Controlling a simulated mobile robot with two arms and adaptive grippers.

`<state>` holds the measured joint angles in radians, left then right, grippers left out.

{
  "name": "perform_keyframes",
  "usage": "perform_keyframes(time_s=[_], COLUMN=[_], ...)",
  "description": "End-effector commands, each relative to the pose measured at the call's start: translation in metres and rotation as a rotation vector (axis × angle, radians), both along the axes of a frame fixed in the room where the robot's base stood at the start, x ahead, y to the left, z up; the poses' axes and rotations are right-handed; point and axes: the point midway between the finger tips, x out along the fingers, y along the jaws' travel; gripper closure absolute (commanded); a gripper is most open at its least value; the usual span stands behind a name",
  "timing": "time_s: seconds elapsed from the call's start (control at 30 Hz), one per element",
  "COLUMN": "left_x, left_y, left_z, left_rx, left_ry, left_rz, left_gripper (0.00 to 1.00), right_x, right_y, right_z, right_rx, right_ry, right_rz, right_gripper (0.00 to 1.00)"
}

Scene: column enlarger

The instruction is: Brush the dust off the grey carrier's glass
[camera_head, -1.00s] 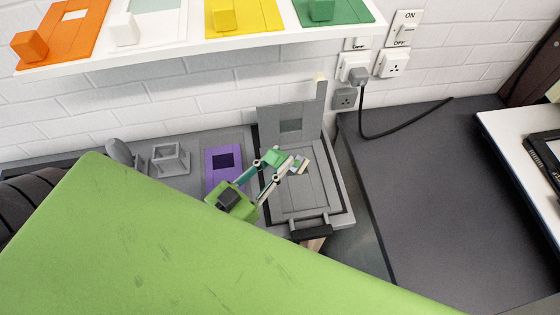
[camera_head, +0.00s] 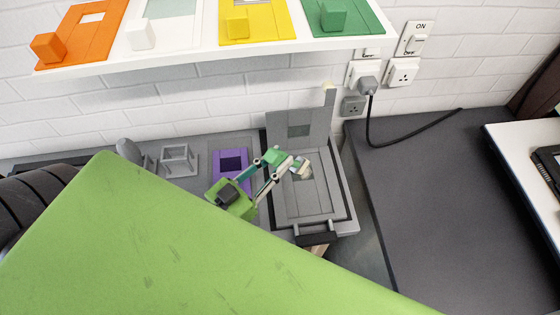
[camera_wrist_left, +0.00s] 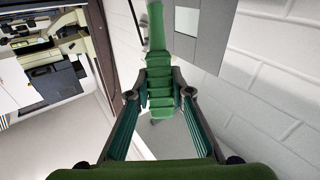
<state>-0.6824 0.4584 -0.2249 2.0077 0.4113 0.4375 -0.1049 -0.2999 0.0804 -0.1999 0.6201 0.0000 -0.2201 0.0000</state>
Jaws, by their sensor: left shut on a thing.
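The grey carrier (camera_head: 325,205) lies open on the bench, its flap (camera_head: 313,123) with a square window standing upright behind it. My left gripper (camera_head: 278,170) is above the carrier's left part, shut on a green brush (camera_head: 275,156). The brush's pale end (camera_head: 303,168) reaches over the middle of the carrier and covers the glass area there. I cannot tell whether it touches. In the left wrist view the ribbed green brush handle (camera_wrist_left: 160,85) sits between the fingertips. Dust is too small to make out. My right gripper is out of view.
A purple carrier (camera_head: 231,178) lies left of the grey one, with a small grey frame stand (camera_head: 178,160) beyond it. A white shelf (camera_head: 205,62) with coloured carriers hangs above. A plug and cable (camera_head: 370,110) are at the wall.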

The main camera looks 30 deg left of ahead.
Motion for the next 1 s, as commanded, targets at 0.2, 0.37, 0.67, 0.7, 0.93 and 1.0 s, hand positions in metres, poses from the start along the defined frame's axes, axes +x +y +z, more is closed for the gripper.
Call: perform_keyframes(time_s=[0.2,0.37,0.67,0.7,0.93,1.0], left_x=[0.000,-0.001,-0.004,-0.004,-0.006,-0.008], left_y=[0.001,-0.003,-0.011,-0.011,-0.017,-0.021], left_z=[-0.001,0.000,-0.002,-0.002,0.000,0.000], left_rx=[0.002,0.000,-0.001,-0.001,-0.003,-0.003], left_ry=[0.002,0.003,0.003,0.003,0.005,0.005], left_rz=[0.001,0.001,-0.001,-0.001,-0.001,-0.002], left_gripper=[1.00,1.00,1.00,1.00,1.00,1.00], right_x=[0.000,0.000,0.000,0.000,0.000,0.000], right_y=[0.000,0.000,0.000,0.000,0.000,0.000], right_z=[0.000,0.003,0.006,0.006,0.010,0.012], right_rx=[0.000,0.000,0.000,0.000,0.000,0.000], right_ry=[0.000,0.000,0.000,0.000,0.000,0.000], right_rz=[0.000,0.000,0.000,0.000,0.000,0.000], right_gripper=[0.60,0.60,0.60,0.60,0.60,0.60])
